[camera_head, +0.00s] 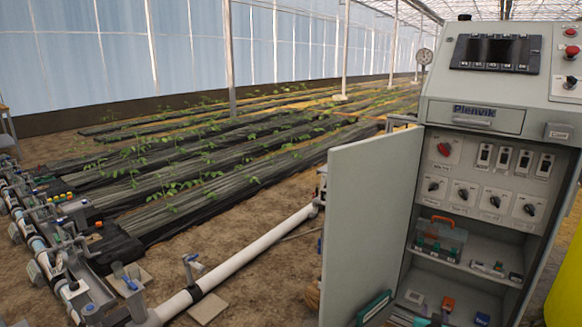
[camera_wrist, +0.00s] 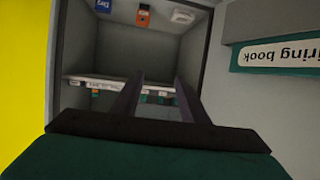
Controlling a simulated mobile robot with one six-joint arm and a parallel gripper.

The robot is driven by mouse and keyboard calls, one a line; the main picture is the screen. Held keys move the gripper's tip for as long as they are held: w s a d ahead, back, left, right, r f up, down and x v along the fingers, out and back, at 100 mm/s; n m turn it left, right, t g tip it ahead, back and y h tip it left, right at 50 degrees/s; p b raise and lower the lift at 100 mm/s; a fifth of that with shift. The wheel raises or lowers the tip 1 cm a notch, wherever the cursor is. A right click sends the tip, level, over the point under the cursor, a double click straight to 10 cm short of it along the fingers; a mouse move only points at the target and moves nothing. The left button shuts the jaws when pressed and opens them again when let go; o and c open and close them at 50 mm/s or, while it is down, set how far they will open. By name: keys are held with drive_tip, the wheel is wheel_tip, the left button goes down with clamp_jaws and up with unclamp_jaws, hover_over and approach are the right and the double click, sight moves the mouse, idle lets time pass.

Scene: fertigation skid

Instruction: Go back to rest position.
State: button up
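My gripper (camera_wrist: 159,80) shows only in the wrist view. Its two dark fingers stand apart with nothing visible between them, so it is open and empty. It points into the open grey cabinet (camera_wrist: 70,40), which appears upside down in that view. I cannot tell how far the fingertips are from the cabinet's shelf. The head view shows the same cabinet (camera_head: 476,150) at the right, and none of my arm is visible there.
The cabinet door (camera_head: 370,215) stands open to the left. A teal wiring book (camera_wrist: 282,55) is close on the right in the wrist view. A clear case with an orange handle (camera_head: 440,238) sits on the shelf. A yellow object (camera_head: 568,275) stands at the right. Pipes (camera_head: 240,258) cross the ground left.

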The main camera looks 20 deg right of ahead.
drive_tip(key=a+f+n+g+y+p, duration=0.1)
drive_tip(key=a+f+g+y+p, duration=0.2)
drive_tip(key=a, duration=0.7)
drive_tip(key=a+f+n+g+y+p, duration=0.15)
drive_tip(key=a+f+p, duration=0.25)
drive_tip(key=a, duration=0.6)
drive_tip(key=a+f+n+g+y+p, duration=0.1)
drive_tip(key=a+f+n+y+p, duration=0.2)
drive_tip(key=a, duration=0.8)
drive_tip(key=s+a+r+n+g+y+p, duration=0.1)
drive_tip(key=s+a+g+p, duration=0.3)
drive_tip(key=s+a, duration=0.7)
drive_tip(key=s+a+r+n+g+y+p, duration=0.1)
drive_tip(key=s+a+g+p, duration=0.4)
drive_tip(key=s+a, duration=0.7)
drive_tip(key=shift+s+a+r+n+y+p, duration=0.2)
drive_tip(key=shift+s+r+n+y+p, duration=0.15)
drive_tip(key=shift+s+r+n+p, duration=0.4)
drive_tip(key=shift+s+d+f+g, duration=0.1)
drive_tip(key=shift+f+g, duration=0.05)
drive_tip(key=shift+g, duration=0.1)
